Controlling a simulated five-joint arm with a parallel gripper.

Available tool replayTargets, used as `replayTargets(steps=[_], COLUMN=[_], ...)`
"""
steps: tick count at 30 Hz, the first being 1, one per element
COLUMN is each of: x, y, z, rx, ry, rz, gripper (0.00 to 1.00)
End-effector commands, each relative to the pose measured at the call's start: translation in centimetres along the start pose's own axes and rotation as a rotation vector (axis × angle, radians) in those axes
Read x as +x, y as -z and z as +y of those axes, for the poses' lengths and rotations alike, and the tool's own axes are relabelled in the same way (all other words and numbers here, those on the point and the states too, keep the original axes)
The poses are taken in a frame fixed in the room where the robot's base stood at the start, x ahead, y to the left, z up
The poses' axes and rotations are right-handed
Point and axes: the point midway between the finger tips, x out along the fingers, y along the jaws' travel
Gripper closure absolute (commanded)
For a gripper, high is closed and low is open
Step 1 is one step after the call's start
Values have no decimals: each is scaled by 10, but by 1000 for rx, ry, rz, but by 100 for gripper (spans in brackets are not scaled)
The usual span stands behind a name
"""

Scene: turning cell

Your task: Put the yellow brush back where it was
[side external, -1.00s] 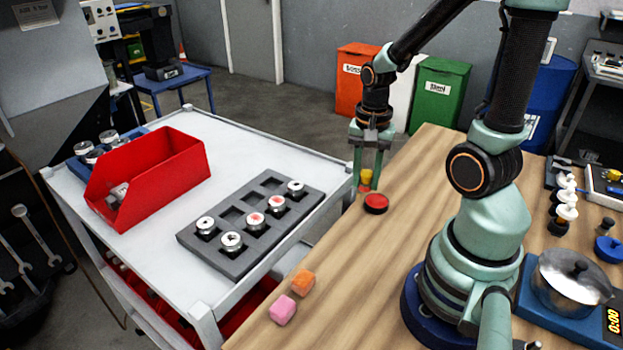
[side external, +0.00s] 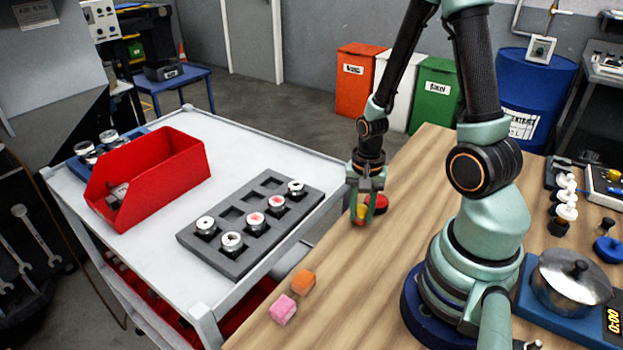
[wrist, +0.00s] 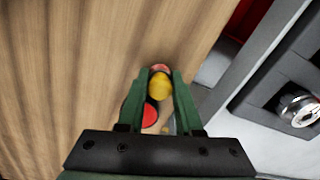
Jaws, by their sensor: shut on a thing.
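My gripper (side external: 362,205) is shut on a small yellow thing with some orange-red on it (side external: 361,213), near the wooden bench's left edge. In the wrist view my gripper (wrist: 160,90) has the rounded yellow top (wrist: 160,86) of this thing between its fingers. I cannot clearly make out a brush shape, and the fingers partly hide it. Whether its lower end touches the bench cannot be told. A red round disc (side external: 381,202) lies on the bench right beside the fingers, and it also shows in the wrist view (wrist: 150,115).
An orange cube (side external: 303,281) and a pink cube (side external: 283,309) lie on the near bench (side external: 345,285). A white cart (side external: 150,250) stands left, with a grey socketed tray (side external: 215,262) of metal parts and a red bin (side external: 165,175). A pot (side external: 570,280) stands at right.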

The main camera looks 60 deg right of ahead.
Motion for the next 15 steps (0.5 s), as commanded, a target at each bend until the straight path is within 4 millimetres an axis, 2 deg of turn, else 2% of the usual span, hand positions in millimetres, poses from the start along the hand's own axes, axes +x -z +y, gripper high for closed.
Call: replayTargets(steps=[10, 11, 12, 13, 15], x=[3, 3, 3, 2, 2], y=[0, 0, 0, 0, 0], z=[0, 0, 0, 0, 0], rx=[0, 0, 0, 0, 0], ry=[0, 1, 1, 1, 1], rz=[0, 1, 1, 1, 1], gripper=[100, 58, 43, 36, 36])
